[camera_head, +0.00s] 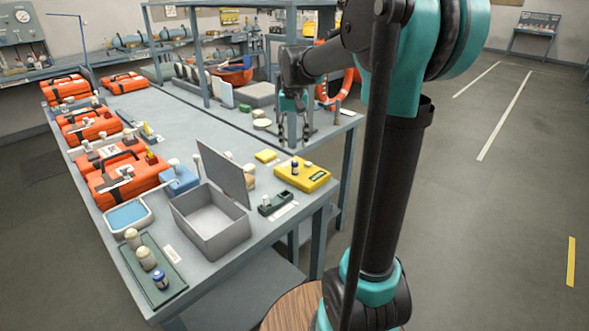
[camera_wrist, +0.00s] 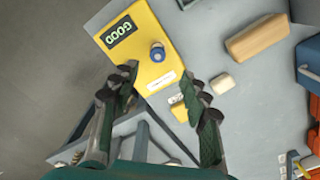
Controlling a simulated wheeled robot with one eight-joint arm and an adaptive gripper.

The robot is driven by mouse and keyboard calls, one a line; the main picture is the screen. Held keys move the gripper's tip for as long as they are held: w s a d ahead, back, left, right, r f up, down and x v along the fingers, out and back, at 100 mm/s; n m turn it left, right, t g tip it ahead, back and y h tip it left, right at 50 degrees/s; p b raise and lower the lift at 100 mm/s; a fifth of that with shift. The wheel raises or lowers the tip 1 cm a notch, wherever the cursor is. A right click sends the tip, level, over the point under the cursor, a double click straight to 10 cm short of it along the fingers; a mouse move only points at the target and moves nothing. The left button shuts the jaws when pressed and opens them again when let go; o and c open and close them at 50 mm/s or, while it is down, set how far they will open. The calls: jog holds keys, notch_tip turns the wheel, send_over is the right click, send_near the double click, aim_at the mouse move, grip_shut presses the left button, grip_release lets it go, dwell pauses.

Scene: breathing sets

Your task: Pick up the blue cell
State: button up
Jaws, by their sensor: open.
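A blue cell (camera_wrist: 158,52) stands upright on the yellow tester box (camera_wrist: 170,60), whose display reads GOOD. In the head view a small blue cell (camera_head: 295,167) shows on the same yellow box (camera_head: 310,183). Another blue-topped cell (camera_head: 159,279) stands at the near end of the dark green tray (camera_head: 172,285), beside two cream-topped ones. My gripper (camera_head: 294,138) is open and empty above the bench, behind the yellow box in the head view. In the wrist view its fingers (camera_wrist: 165,85) are spread, with the blue cell beyond the fingertips and between their lines.
An open grey metal box (camera_head: 212,232) with a raised lid stands left of the yellow box. A small dark holder (camera_head: 275,203) lies between them. Orange cases (camera_head: 122,176) line the bench's left side. The wrist view shows a tan block (camera_wrist: 257,37) right of the yellow box.

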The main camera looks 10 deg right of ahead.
aim_at(295, 161)
jog(key=f, duration=0.9)
jog(key=shift+d+f, duration=0.2)
jog(key=shift+c, duration=0.3)
grip_shut()
